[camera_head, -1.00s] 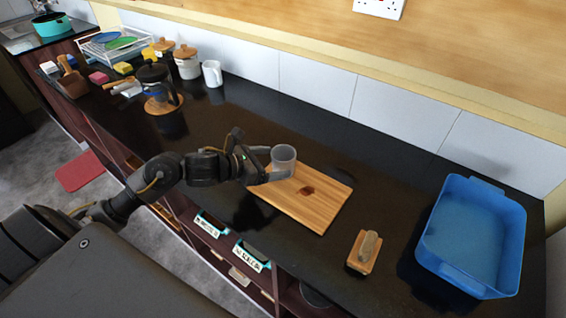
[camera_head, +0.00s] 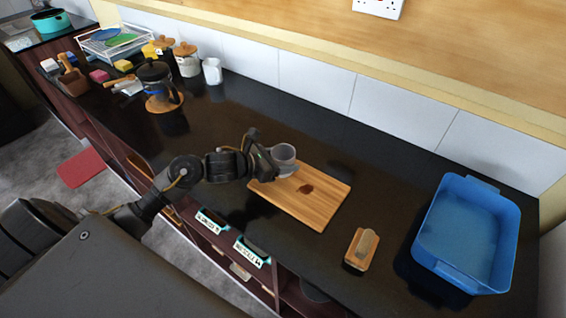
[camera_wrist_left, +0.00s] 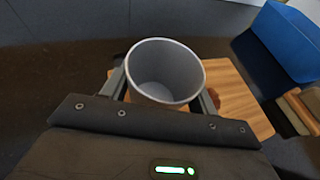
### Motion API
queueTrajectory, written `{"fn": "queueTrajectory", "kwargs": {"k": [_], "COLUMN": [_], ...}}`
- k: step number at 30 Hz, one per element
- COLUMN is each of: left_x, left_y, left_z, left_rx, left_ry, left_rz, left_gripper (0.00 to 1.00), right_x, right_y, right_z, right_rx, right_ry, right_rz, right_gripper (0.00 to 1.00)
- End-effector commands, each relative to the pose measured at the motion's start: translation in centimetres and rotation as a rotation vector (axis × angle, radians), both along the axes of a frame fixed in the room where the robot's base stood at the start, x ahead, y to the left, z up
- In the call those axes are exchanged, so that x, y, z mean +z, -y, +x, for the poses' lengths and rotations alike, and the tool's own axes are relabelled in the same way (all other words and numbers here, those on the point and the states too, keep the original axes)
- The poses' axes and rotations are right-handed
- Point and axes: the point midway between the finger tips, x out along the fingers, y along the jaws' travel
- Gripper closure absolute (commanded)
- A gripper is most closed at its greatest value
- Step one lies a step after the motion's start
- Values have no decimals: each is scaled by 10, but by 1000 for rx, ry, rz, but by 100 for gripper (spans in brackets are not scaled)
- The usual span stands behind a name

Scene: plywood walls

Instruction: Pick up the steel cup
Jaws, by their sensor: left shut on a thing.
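The steel cup (camera_head: 284,154) is a grey, open-topped cup at the back left part of the wooden board (camera_head: 318,207). My left gripper (camera_head: 279,168) is shut on the cup, with a finger on each side of it. In the left wrist view, the cup (camera_wrist_left: 165,72) stands between the two fingers (camera_wrist_left: 162,92) and its empty inside shows. The cup looks upright. Its base is hidden, so I cannot tell if it touches the board. My right gripper is not in view.
A blue tub (camera_head: 468,232) stands at the right. A small wooden block with a grey top (camera_head: 362,249) lies in front of the board. A French press (camera_head: 158,85), white mug (camera_head: 212,71) and jars stand at the back left. The dark counter behind the board is clear.

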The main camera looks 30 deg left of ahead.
Motion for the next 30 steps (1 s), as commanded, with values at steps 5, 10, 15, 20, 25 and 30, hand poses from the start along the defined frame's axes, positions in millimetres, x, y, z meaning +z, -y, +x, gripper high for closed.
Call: {"fn": "queueTrajectory", "kwargs": {"k": [5, 10, 15, 20, 25, 30], "left_x": [1, 6, 26, 57, 91, 101], "left_y": [0, 0, -1, -22, -48, -81], "left_z": [0, 0, 1, -11, -28, -48], "left_rx": [0, -1, -2, 0, -1, 1], "left_ry": [1, 3, 9, 7, 3, -3], "left_rz": [-1, 1, 6, 11, 12, 10], "left_gripper": [64, 64, 64, 64, 64, 64], "right_x": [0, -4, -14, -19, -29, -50], "right_y": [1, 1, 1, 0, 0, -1], "right_z": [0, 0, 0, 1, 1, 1], "right_rx": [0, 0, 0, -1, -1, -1], "right_ry": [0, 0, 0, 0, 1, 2], "right_rz": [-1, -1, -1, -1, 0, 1], "right_gripper": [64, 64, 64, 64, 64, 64]}}
